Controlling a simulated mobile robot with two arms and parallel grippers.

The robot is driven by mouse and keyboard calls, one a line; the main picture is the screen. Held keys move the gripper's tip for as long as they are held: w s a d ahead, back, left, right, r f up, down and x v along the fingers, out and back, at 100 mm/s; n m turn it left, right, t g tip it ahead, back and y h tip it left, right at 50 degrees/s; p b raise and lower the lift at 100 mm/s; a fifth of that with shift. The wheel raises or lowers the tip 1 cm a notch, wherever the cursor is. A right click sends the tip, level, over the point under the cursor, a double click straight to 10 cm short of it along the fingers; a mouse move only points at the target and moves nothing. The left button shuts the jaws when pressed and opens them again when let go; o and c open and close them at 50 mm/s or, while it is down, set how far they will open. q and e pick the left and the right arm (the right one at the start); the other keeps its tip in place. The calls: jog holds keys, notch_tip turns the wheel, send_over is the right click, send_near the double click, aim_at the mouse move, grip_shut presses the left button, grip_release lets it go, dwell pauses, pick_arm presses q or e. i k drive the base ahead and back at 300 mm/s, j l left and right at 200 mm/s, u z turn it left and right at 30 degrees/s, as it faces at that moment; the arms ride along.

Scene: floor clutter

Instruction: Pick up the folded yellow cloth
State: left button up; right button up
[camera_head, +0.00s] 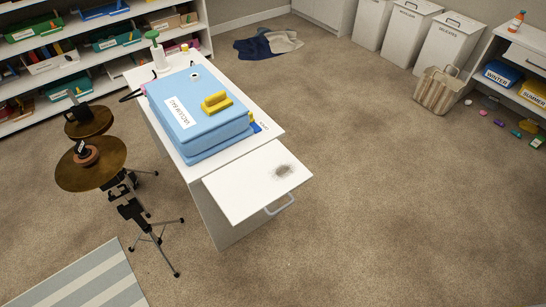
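A yellow object (216,102) lies on top of a light-blue, labelled, stacked bag (200,120) on the white desk. It has a flat base with a raised ridge; I cannot tell for sure that it is the folded cloth. A smaller yellow patch (254,126) shows at the right side of the blue bag, partly hidden by it. Neither of my grippers is in view.
The white desk (270,138) has a pulled-out leaf with a dark smudge (283,171). A cymbal stand (132,209) stands on its left. Shelves (90,62) line the back left. Dark clothes (255,46) lie behind. Carpet at right is mostly clear.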

aim_at(215, 104)
jog(key=i+j, duration=0.15)
jog(key=j, duration=0.2)
jog(key=i+j, duration=0.15)
jog(key=j, duration=0.25)
jog(key=i+j+z, duration=0.15)
jog(key=j+z, duration=0.5)
jog(key=j, duration=0.2)
jog(key=i+j+z, duration=0.1)
jog(key=j+z, duration=0.45)
jog(key=l, duration=0.1)
